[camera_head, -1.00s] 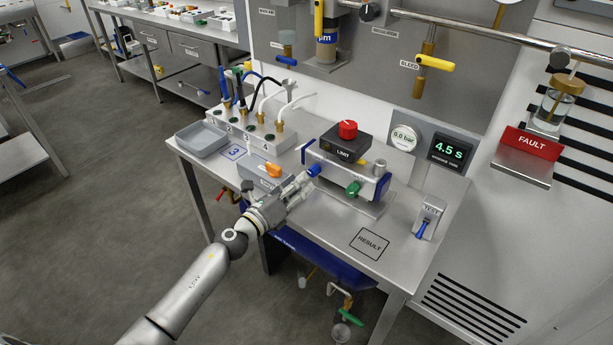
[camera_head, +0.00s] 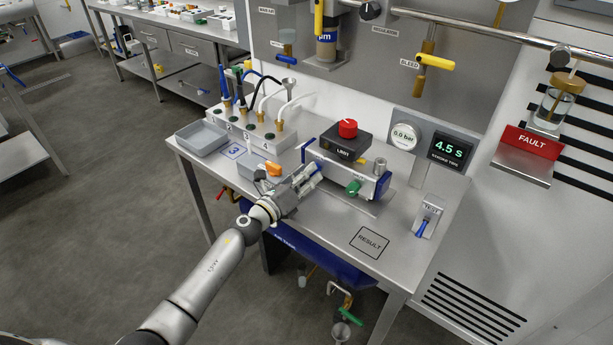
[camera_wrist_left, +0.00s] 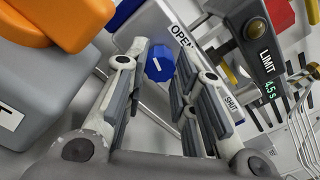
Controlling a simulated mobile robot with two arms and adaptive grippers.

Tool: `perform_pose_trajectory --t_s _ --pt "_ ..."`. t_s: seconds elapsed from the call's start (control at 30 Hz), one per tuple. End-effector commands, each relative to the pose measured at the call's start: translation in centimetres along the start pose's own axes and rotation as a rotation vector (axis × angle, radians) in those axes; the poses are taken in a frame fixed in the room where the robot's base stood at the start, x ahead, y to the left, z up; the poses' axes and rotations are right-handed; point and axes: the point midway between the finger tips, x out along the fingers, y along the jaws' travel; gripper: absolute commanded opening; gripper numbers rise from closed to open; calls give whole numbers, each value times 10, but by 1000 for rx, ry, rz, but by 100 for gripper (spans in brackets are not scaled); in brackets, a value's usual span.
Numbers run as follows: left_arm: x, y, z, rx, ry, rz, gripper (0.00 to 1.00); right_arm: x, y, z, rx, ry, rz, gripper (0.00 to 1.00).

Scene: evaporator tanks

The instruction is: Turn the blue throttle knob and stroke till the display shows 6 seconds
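The blue throttle knob (camera_wrist_left: 160,63), with a white mark on its face, shows in the left wrist view, facing me on the metal block between the OPEN and SHUT labels. My left gripper (camera_wrist_left: 162,65) has its fingers on either side of the knob. I cannot tell whether the pads touch it. In the head view the left gripper (camera_head: 314,173) is at the left end of the valve block (camera_head: 345,180) and hides the knob. The stroke-time display (camera_head: 452,150) reads 4.5 s. My right gripper is not in view.
A black LIMIT box with a red knob (camera_head: 347,128) stands behind the valve block. An orange-topped grey box (camera_head: 273,169) is close left of my gripper. A TEST switch with a blue lever (camera_head: 422,228) stands right. The RESULT square (camera_head: 369,242) is bare.

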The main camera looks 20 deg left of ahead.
Motion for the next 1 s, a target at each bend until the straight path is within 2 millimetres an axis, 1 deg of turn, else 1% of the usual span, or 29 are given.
perform_pose_trajectory --t_s 0.17,0.37,0.57,1.0 --pt "0 0 0 -12 0 1 1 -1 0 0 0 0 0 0" --pt "0 0 1 -81 0 1 1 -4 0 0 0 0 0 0" --pt "0 0 1 -222 1 2 1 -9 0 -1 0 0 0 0" --pt "0 0 0 -598 1 3 1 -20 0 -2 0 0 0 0"
